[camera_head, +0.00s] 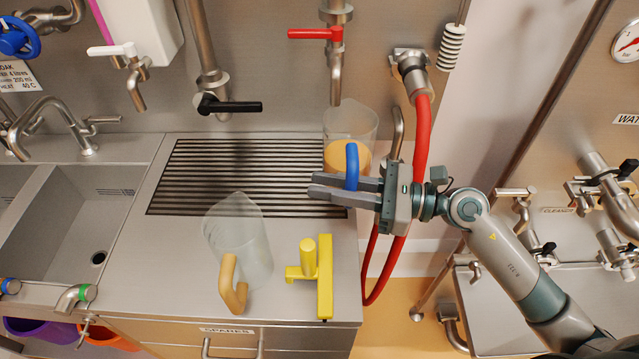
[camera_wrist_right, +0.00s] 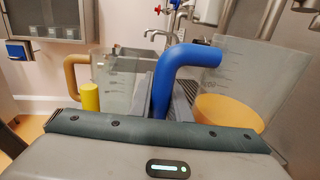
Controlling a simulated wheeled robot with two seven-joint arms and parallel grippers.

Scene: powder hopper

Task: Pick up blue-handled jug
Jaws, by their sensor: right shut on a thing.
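The blue-handled jug (camera_head: 352,120) is clear, with orange contents, and stands upright at the right end of the drain grille. In the right wrist view its blue handle (camera_wrist_right: 181,75) rises between my fingers, with the jug body (camera_wrist_right: 245,75) to the right. My right gripper (camera_head: 335,188) comes in from the right and is shut on the blue handle. The jug appears to rest on the grille; its base is partly hidden behind the gripper. My left gripper is not in view.
A clear jug with a tan handle (camera_head: 237,240) stands on the counter in front of the grille. A yellow tool (camera_head: 324,278) lies beside it. A red-handled tap (camera_head: 336,75) hangs above the blue-handled jug. A red hose (camera_head: 422,140) runs down close to my right wrist.

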